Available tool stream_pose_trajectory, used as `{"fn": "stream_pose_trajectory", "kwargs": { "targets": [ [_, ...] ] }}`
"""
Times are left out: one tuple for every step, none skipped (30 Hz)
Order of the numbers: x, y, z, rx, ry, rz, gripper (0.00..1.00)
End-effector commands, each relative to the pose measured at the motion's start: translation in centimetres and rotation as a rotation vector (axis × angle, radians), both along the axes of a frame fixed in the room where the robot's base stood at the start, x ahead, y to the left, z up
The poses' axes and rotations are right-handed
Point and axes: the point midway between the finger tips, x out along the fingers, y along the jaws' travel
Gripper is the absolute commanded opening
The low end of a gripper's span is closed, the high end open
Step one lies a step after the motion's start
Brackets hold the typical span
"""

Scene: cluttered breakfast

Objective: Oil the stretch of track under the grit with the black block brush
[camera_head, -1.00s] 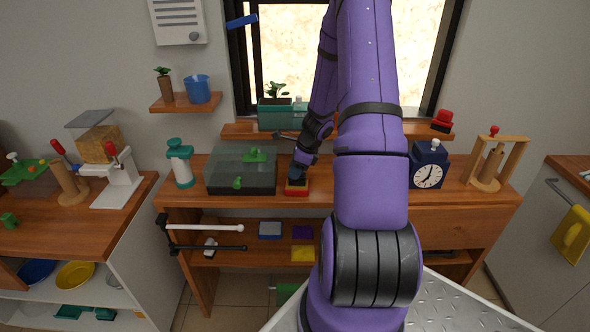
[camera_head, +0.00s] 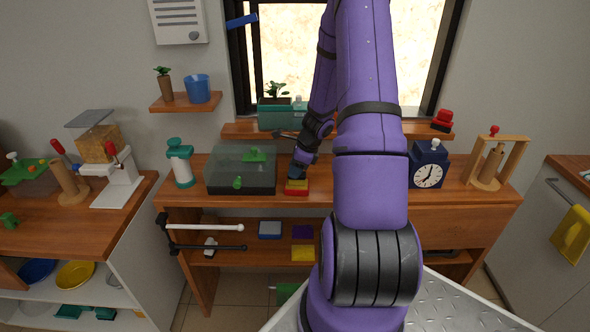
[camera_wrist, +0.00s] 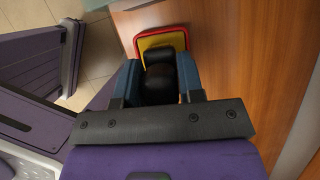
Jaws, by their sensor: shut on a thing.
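My gripper (camera_wrist: 160,85) is shut on the black block brush (camera_wrist: 160,80), which sits between its two blue fingers in the wrist view. Past the brush lies a yellow pad (camera_wrist: 160,40) in a red-rimmed tray (camera_wrist: 186,29). The brush overlaps the pad in this view; I cannot tell whether they touch. In the head view my gripper (camera_head: 302,166) is just above the yellow pad (camera_head: 297,184) and red tray (camera_head: 297,192), at the bench's front edge. The brush is hard to make out there. I cannot make out the track or grit.
A dark clear-lidded box (camera_head: 240,178) stands close left of the tray. A blue clock (camera_head: 428,168) and a wooden frame (camera_head: 500,160) stand at right. A narrow shelf (camera_head: 240,131) with a planter (camera_head: 277,116) runs below the window. The wooden bench (camera_head: 345,196) has bare room right of the tray.

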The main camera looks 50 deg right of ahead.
Motion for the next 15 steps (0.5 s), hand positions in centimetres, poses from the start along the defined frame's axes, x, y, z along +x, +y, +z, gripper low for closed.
{"fn": "stream_pose_trajectory", "kwargs": {
  "targets": [
    [0.1,0.0,0.5,-0.003,-0.002,0.002,0.12],
    [0.1,0.0,0.7,-0.003,-0.002,0.002,0.12],
    [0.0,0.0,1.0,-0.002,-0.002,0.001,0.12],
    [0.0,0.0,1.2,-0.002,-0.002,0.001,0.12],
    [0.0,-0.1,1.4,-0.003,-0.002,0.001,0.12],
    [0.1,0.0,1.7,-0.003,-0.002,0.0,0.12],
    [0.1,0.0,1.9,-0.004,-0.003,0.0,0.12],
    [0.1,0.0,2.1,-0.002,-0.003,0.001,0.12],
    [0.1,0.0,2.3,-0.003,-0.003,0.002,0.12],
    [0.1,0.0,2.5,-0.002,-0.003,0.002,0.12],
    [0.0,-0.1,2.8,-0.003,-0.002,0.002,0.12],
    [0.1,-0.1,3.0,-0.004,-0.003,0.0,0.12],
    [0.1,-0.1,3.3,-0.004,-0.003,0.0,0.12],
    [0.1,-0.1,3.5,-0.004,-0.003,0.0,0.12],
    [0.1,0.0,3.7,-0.002,-0.003,0.001,0.12]
  ]
}}
